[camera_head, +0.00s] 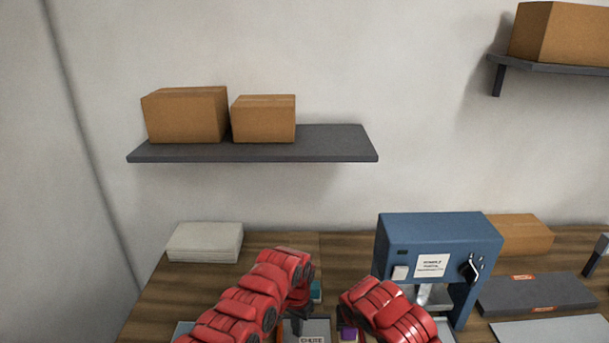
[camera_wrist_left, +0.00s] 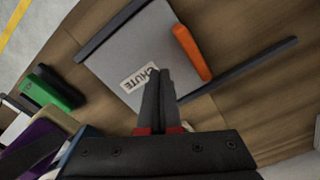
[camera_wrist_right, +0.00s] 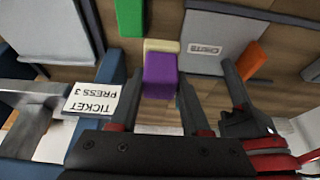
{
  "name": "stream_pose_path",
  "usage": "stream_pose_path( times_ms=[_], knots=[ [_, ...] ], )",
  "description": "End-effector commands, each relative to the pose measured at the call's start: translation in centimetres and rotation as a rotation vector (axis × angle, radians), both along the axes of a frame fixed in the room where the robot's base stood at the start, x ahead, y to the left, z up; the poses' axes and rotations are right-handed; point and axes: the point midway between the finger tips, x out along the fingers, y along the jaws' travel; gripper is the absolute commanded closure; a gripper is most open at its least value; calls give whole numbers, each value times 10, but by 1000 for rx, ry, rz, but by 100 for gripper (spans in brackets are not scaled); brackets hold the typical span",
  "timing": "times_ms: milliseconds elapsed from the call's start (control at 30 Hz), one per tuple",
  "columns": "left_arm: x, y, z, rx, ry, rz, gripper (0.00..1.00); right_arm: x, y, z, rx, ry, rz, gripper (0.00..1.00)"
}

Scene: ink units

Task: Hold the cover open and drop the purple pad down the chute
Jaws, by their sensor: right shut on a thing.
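The purple pad (camera_wrist_right: 160,75) sits between the fingers of my right gripper (camera_wrist_right: 160,85), which is shut on it; a cream strip shows at its far end. The pad also shows in the head view (camera_head: 348,334) and at lower left in the left wrist view (camera_wrist_left: 38,140). The grey cover (camera_wrist_left: 115,50) carries a CHUTE label and an orange handle (camera_wrist_left: 192,52). My left gripper (camera_wrist_left: 160,75) has its fingers together over the cover, beside the handle. Whether it touches the cover, and whether the cover is raised, I cannot tell. The chute opening is not visible.
A blue press (camera_head: 435,245) stands right of my grippers. A green block (camera_wrist_left: 55,88) lies near the cover. A white stack (camera_head: 205,242) sits at the back left of the wooden table (camera_head: 165,290). Cardboard boxes (camera_head: 185,115) rest on a wall shelf (camera_head: 330,143) above.

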Motion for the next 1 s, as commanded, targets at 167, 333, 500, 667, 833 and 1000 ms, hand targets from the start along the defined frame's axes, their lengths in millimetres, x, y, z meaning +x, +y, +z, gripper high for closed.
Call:
stream_pose_path(
  times_ms=[167,333,500,667,833,1000],
  knots=[
    [-1,-1,-7,1,2,-1,100,0,0,0,0,0,0,100],
    [0,-1,-14,-1,0,-1,100,0,0,0,0,0,0,100],
    [0,-1,-21,-1,0,-2,100,0,0,0,0,0,0,100],
    [0,-1,-27,-1,0,-2,100,0,0,0,0,0,0,100],
    [0,0,-29,-1,0,0,100,0,0,0,0,0,0,100],
    [0,-1,-23,-1,0,-2,100,0,0,0,0,0,0,100]
  ],
)
